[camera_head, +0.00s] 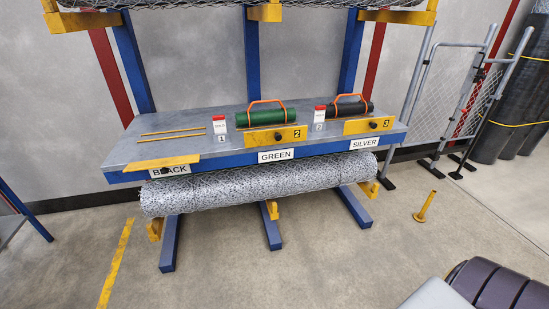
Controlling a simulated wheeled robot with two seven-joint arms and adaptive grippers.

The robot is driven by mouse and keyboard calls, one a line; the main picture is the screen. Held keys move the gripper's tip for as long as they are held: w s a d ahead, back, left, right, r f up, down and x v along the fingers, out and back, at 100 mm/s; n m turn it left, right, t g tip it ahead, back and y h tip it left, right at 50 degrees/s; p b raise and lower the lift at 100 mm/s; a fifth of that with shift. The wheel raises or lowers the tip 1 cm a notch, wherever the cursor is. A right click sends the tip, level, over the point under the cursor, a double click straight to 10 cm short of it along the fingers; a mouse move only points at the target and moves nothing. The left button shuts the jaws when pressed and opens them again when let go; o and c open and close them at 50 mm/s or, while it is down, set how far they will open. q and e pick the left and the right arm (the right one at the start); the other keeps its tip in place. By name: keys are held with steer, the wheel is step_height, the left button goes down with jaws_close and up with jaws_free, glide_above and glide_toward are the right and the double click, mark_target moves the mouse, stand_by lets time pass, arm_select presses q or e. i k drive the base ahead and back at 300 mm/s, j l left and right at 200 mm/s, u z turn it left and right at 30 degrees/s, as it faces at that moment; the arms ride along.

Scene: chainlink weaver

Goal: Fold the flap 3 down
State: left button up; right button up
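Flap 3 (357,128) is a yellow plate marked 3 with a black knob. It stands upright at the front edge of the grey table, above the SILVER label (366,143). A black roll with an orange handle (347,108) lies behind it. Flap 2 (258,140) is a similar yellow plate, also upright, above the GREEN label (276,155). A yellow flap (160,162) at the left lies flat and partly covers the BLACK label. Neither of my grippers is in view.
The table (190,118) carries a green roll (267,118), two small red-and-white boxes and thin yellow rods. A large mesh roll (250,186) rests below on the blue frame. A yellow post (425,206) stands at right. The floor in front is mostly clear.

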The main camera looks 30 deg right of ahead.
mark_target(359, 126)
steer(key=z, duration=1.8)
